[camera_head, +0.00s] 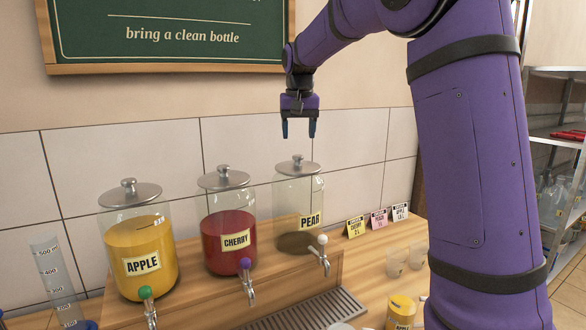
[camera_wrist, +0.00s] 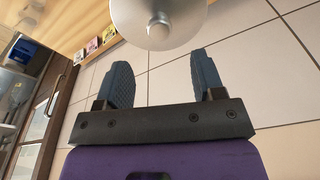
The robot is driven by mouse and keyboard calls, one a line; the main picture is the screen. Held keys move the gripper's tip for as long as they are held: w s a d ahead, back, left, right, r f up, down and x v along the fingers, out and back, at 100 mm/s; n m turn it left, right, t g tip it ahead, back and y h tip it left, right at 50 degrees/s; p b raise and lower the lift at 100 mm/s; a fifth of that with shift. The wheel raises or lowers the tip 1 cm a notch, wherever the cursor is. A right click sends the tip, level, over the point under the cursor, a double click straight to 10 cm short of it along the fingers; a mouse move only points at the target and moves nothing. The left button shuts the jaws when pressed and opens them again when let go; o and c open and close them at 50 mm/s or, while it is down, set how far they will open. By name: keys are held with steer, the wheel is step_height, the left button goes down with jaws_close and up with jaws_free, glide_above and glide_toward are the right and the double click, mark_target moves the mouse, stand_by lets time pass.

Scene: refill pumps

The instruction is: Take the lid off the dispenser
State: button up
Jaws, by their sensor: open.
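Three glass dispensers with metal lids stand in a row on a wooden stand. The apple dispenser (camera_head: 141,244) holds yellow liquid, and the cherry dispenser (camera_head: 229,229) holds red liquid. The pear dispenser (camera_head: 300,205) at the right looks nearly empty, with a dark bottom. Its lid (camera_head: 297,166) sits on top with a round knob. My gripper (camera_head: 299,132) is open and empty, pointing down above the pear lid with a clear gap. In the wrist view, my gripper's fingers (camera_wrist: 163,80) are apart, and a lid with a knob (camera_wrist: 159,28) shows beyond the fingertips.
A measuring cylinder (camera_head: 57,281) stands at the left. Small price cards (camera_head: 378,218) stand right of the pear dispenser, with clear cups (camera_head: 397,263) before them. A yellow-labelled container (camera_head: 401,311) is at the front. A drip grille (camera_head: 307,312) lies below the taps. A tiled wall is behind.

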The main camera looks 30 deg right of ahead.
mark_target(298, 155)
steer(key=shift+w+f, duration=0.15)
steer(key=shift+f, duration=1.7)
steer(key=shift+w+f, duration=0.1)
steer(key=shift+f, duration=1.7)
steer(key=c, duration=1)
